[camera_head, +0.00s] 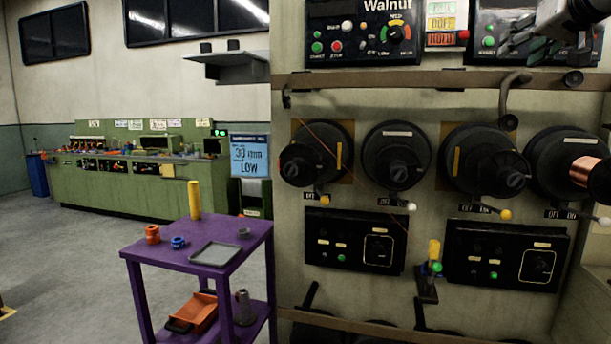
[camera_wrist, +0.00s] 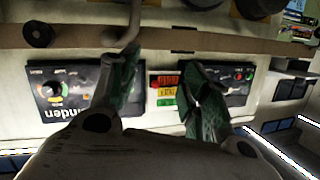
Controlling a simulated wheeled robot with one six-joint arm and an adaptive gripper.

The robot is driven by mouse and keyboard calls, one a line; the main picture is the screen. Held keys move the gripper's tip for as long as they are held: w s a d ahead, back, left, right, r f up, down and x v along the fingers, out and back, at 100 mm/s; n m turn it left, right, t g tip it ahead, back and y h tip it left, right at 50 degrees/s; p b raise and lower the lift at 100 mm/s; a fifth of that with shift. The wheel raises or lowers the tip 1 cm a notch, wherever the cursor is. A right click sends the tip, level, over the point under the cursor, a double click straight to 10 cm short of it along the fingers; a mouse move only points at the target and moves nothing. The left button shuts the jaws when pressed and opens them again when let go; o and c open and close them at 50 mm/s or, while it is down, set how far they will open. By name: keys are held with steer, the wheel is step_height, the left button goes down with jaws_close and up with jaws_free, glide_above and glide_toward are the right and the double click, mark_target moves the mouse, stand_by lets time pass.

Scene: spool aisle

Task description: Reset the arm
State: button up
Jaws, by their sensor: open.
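My gripper (camera_head: 522,42) is at the top right of the head view, in front of the upper control panel (camera_head: 488,22) right of the status cards. In the wrist view my gripper (camera_wrist: 160,85) shows two greenish fingers spread apart with nothing between them. Behind the fingers, upside down, are a black panel with a dial (camera_wrist: 62,92) on the left and red, yellow and green cards (camera_wrist: 166,88) in the middle. My gripper appears apart from the wall.
Black spools (camera_head: 397,160) line the machine wall, with a curved hook (camera_head: 508,100) above them. A copper-wound spool (camera_head: 590,171) sticks out at the right. A purple cart (camera_head: 237,262) holds a tray (camera_head: 214,254) and small parts. Open floor lies left.

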steer(key=s+a+f+n+g, duration=0.1)
steer(key=s+f, duration=0.5)
steer(key=f, duration=0.6)
steer(key=s+a+f+n+g, duration=0.1)
steer(key=s+a+f+g, duration=0.2)
steer(key=f, duration=1)
steer(key=s+a+f+n+g, duration=0.1)
steer(key=s+a+f+g, duration=0.1)
steer(key=s+f+g, duration=0.5)
steer(key=s+f, duration=0.3)
steer(key=f, duration=0.2)
steer(key=shift+s+f+n+y, duration=0.15)
steer(key=shift+f+n+y, duration=0.15)
steer(key=shift+f+y, duration=0.1)
steer(key=shift+a, duration=0.1)
